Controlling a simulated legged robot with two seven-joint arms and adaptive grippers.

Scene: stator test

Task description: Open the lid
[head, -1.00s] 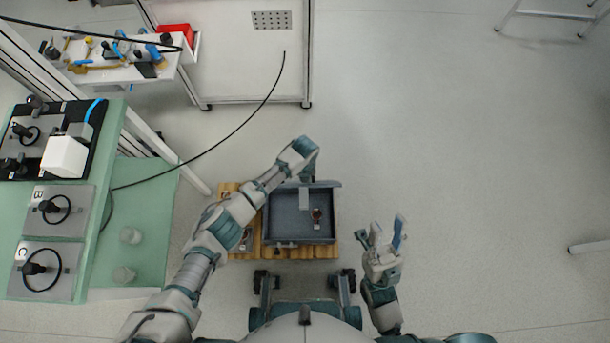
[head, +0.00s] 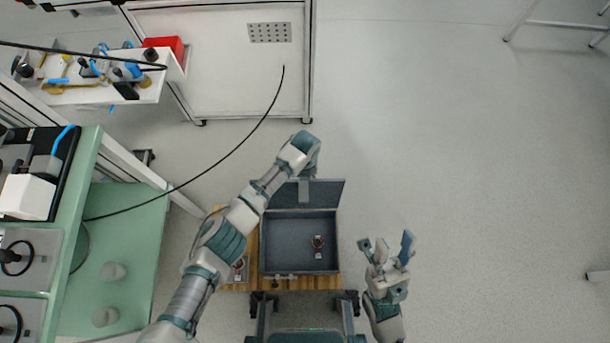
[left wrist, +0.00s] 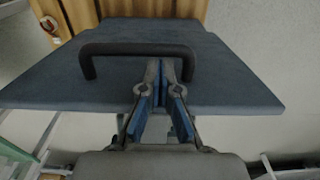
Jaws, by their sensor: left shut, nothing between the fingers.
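The grey-blue box (head: 268,243) sits on a wooden pallet in the head view. Its lid (head: 328,192) stands raised at the far side, its inner face showing. In the left wrist view the lid's outer face (left wrist: 225,72) carries a dark bar handle (left wrist: 125,48). My left gripper (left wrist: 162,72) is shut and empty, with its fingertips at the handle; I cannot tell whether they touch it. In the head view its fingers are largely hidden near the lid. My right gripper (head: 387,243) is open and empty, right of the box.
A small round part (head: 318,241) lies inside the box. The wooden pallet (head: 252,250) also shows left of it. A green bench (head: 125,245) stands at the left, and a white cabinet (head: 225,75) behind.

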